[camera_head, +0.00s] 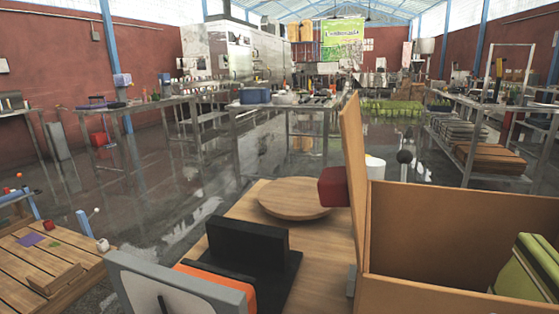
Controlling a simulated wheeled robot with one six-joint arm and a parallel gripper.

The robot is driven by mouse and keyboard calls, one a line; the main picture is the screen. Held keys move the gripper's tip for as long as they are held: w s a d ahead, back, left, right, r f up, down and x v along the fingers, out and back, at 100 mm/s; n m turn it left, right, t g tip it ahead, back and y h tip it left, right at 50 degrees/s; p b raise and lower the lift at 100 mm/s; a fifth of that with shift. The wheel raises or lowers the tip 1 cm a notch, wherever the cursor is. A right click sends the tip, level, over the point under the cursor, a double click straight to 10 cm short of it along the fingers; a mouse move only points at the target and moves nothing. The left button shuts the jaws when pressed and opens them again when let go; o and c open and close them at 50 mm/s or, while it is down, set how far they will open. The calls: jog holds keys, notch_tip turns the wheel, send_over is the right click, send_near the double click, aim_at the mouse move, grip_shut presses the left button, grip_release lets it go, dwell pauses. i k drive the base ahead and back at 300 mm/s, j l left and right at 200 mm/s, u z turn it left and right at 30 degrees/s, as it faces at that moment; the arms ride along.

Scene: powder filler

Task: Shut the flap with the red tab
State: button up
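The flap (354,165) is a tan wooden panel, seen nearly edge-on at the left side of a brown box (435,225). It stands upright and rises well above the box walls, with the box top open beside it. The red tab (333,187) is a dark red block that sticks out from the flap's left face. The lower part of the box is cut off by the frame.
A round wooden disc (294,197) and a black angled stand (248,247) are on the wooden table left of the flap.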

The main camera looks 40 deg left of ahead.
aim_at(346, 186)
jog(key=k+j+u, duration=0.1)
jog(key=j+u, duration=0.25)
jog(key=j, duration=0.15)
jog(key=k+j, duration=0.15)
jog(key=k, duration=0.2)
jog(key=k+j+z, duration=0.1)
jog(key=k, duration=0.25)
